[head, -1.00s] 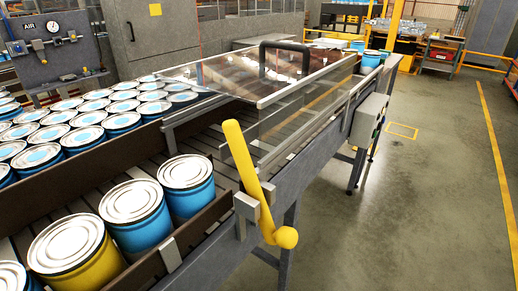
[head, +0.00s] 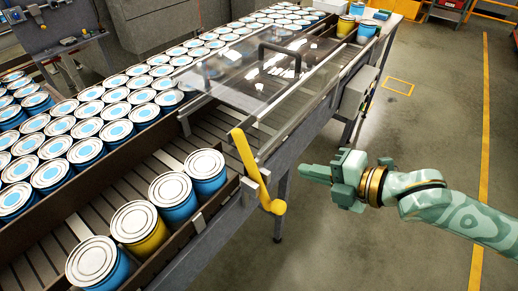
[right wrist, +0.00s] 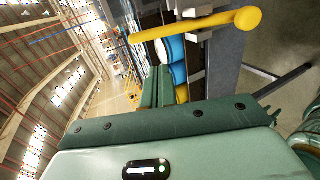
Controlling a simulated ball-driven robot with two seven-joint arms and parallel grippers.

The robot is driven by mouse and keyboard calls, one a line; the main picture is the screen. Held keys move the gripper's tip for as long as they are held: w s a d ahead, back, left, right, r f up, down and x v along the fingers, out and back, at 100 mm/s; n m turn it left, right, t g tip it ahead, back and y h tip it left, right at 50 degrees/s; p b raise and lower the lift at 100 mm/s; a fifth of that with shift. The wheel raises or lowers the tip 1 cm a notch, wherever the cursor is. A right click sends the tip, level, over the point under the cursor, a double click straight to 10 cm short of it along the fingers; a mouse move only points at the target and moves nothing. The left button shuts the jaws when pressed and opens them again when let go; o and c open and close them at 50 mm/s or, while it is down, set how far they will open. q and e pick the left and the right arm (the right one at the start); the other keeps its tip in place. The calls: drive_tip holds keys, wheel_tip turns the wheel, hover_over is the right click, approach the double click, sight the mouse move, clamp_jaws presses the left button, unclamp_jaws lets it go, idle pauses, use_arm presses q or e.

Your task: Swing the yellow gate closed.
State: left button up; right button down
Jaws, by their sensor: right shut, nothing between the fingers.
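The yellow gate (head: 246,156) is a bar with a round knob at its lower end, mounted on a grey bracket at the conveyor's near side rail. In the head view it leans, its upper end toward the lane and its knob outside the rail. It also crosses the top of the right wrist view (right wrist: 195,27), knob to the right. My right gripper (head: 303,172) is shut and empty. It points left at the gate from outside the conveyor, with a visible gap to the knob in the head view. Its shut fingers also show in the right wrist view (right wrist: 157,88). My left gripper is out of view.
Blue cans and a yellow can (head: 139,227) stand in the near lane before the gate. Many blue cans (head: 87,153) fill the far lane behind a brown divider. A clear cover (head: 262,75) with a dark handle spans the conveyor beyond. Floor right of the conveyor is open.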

sight(249, 158)
drive_tip(key=shift+w+f, duration=0.1)
drive_tip(key=shift+f, duration=0.05)
drive_tip(key=p+x, duration=0.1)
drive_tip(key=x, duration=1.3)
